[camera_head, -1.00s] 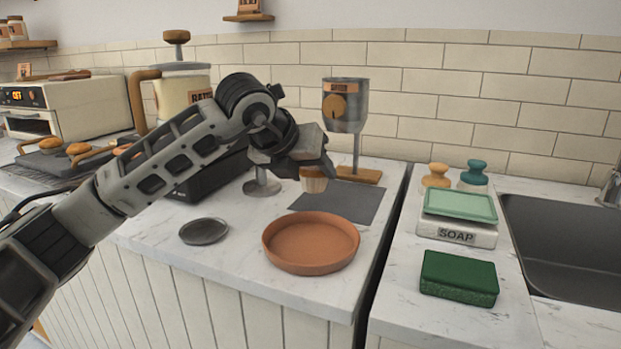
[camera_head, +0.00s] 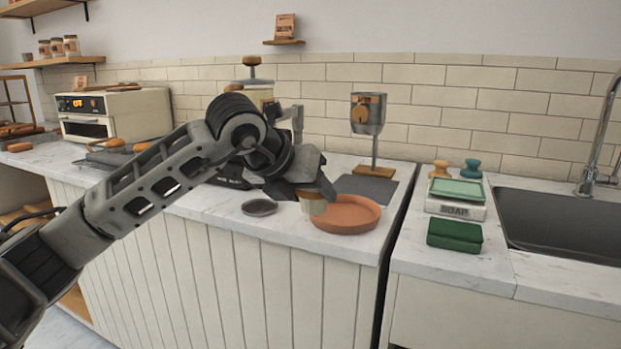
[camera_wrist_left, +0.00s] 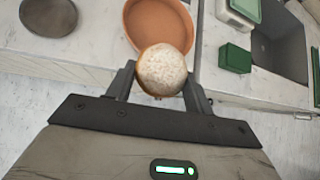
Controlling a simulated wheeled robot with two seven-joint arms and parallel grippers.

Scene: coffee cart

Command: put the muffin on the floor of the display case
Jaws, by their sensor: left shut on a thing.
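The muffin (camera_head: 312,205) is held in my left gripper (camera_head: 318,193), in front of the terracotta dish. In the left wrist view the muffin (camera_wrist_left: 163,70) shows a pale, sugared top between the two fingers of my left gripper (camera_wrist_left: 160,82), which is shut on it. The muffin hangs beyond the counter's front edge there, apart from the floor below. No display case can be made out in these frames. My right gripper is not in view.
The terracotta dish (camera_head: 350,222) and a dark round plate (camera_head: 259,208) stand on the counter. A dispenser (camera_head: 367,113) stands behind. A green sponge (camera_head: 454,236), soap box (camera_head: 455,209) and sink (camera_head: 560,225) are at right. A toaster oven (camera_head: 112,115) is at left.

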